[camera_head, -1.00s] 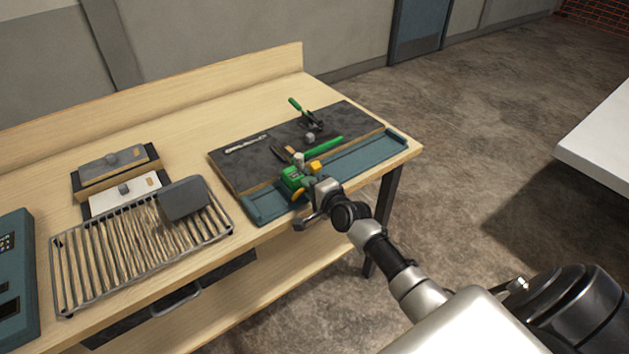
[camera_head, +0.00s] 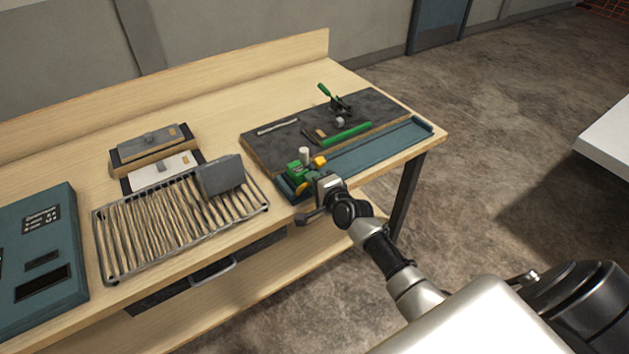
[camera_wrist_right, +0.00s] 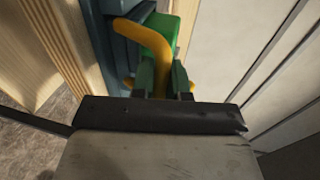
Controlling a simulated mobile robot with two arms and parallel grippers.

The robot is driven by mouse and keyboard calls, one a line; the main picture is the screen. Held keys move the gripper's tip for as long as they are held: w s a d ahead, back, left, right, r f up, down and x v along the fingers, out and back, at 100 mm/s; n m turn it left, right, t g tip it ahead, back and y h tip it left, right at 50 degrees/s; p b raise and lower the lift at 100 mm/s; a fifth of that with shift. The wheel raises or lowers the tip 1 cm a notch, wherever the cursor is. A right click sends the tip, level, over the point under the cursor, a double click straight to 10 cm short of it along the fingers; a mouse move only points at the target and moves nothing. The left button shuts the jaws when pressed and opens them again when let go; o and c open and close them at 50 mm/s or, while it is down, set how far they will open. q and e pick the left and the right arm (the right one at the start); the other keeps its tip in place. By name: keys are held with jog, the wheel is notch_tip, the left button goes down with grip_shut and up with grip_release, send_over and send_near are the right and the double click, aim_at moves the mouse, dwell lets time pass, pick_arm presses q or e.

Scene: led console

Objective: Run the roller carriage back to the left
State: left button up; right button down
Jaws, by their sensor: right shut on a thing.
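The roller carriage (camera_head: 298,170) is a small green block with yellow-orange parts and a white knob. It sits at the left end of the long teal rail (camera_head: 385,150) along the bench's front edge. My right gripper (camera_head: 318,184) reaches it from the front and is shut on it. The exact grip is partly hidden by the gripper. My left gripper is not in view.
A dark board (camera_head: 285,150) behind the rail holds a green bar (camera_head: 346,134) and a green-handled clamp (camera_head: 335,100). Left of the rail is a slatted rack (camera_head: 150,230) with a grey block (camera_head: 221,175). A teal console (camera_head: 40,262) stands farther left. The rail is clear right of the carriage.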

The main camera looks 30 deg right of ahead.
jog(key=c, duration=1.1)
grip_release()
jog(key=shift+a, duration=0.35)
jog(key=shift+c, duration=0.2)
jog(key=shift+d, duration=0.1)
jog(key=shift+s, duration=0.3)
jog(key=v, duration=1)
jog(key=shift+b, duration=0.3)
jog(key=shift+s+f, duration=0.1)
